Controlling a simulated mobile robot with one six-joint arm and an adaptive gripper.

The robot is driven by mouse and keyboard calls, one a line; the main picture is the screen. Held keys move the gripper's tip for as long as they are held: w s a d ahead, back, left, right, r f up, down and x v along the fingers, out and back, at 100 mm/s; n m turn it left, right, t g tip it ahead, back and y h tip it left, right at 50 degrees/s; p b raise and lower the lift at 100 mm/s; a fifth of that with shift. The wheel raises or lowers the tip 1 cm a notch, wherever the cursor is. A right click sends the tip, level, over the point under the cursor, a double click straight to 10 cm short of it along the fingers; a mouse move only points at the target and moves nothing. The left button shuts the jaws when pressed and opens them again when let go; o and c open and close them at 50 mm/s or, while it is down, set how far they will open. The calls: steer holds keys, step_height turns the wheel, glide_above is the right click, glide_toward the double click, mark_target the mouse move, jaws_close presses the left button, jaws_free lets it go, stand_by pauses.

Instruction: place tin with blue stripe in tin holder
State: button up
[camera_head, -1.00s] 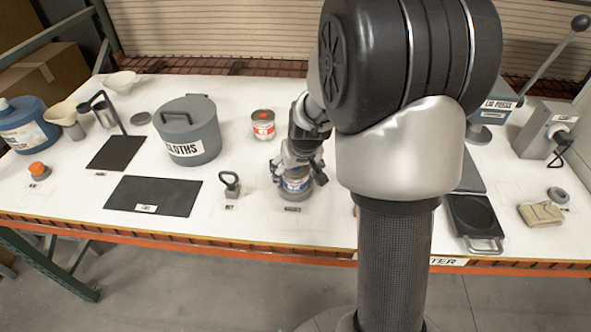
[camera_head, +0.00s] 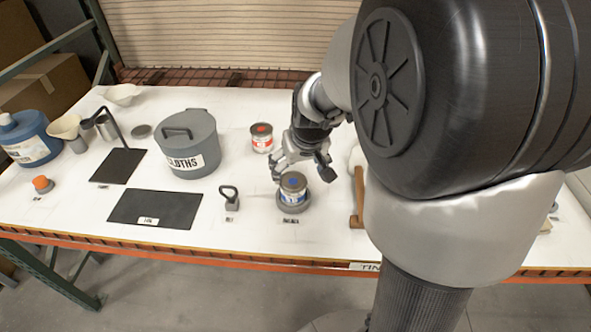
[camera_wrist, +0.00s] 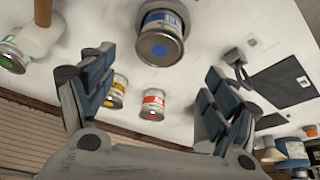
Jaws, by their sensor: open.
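The blue-striped tin (camera_head: 293,187), with a blue dot on its lid, stands upright in the round grey tin holder (camera_head: 293,206) near the table's front edge. My gripper (camera_head: 302,174) is open and empty, just behind and above this tin, with a finger to each side. In the wrist view the blue-striped tin (camera_wrist: 160,38) is at the top centre, beyond the spread fingertips (camera_wrist: 158,65) and apart from them. The holder is mostly hidden under the tin there.
A red tin (camera_head: 262,138) stands behind and left. A yellow tin (camera_wrist: 117,90) and a green tin (camera_wrist: 12,58) show in the wrist view. A grey weight with a handle (camera_head: 230,199) and the CLOTHS pot (camera_head: 187,145) are left. A wooden-handled tool (camera_head: 357,197) is right.

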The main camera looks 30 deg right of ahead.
steer(key=s+a+r, duration=0.3)
steer(key=s+a, duration=0.1)
steer(key=s, duration=0.3)
steer(key=s+a+r+n, duration=0.1)
steer(key=s+a+r, duration=0.2)
steer(key=s+a, duration=0.2)
steer(key=s+a+r+n+y, duration=0.1)
steer(key=s+a+r, duration=0.2)
steer(key=s, duration=0.6)
steer(key=shift+s+a+r, duration=0.2)
steer(key=shift+s+a, duration=0.2)
steer(key=shift+a, duration=0.3)
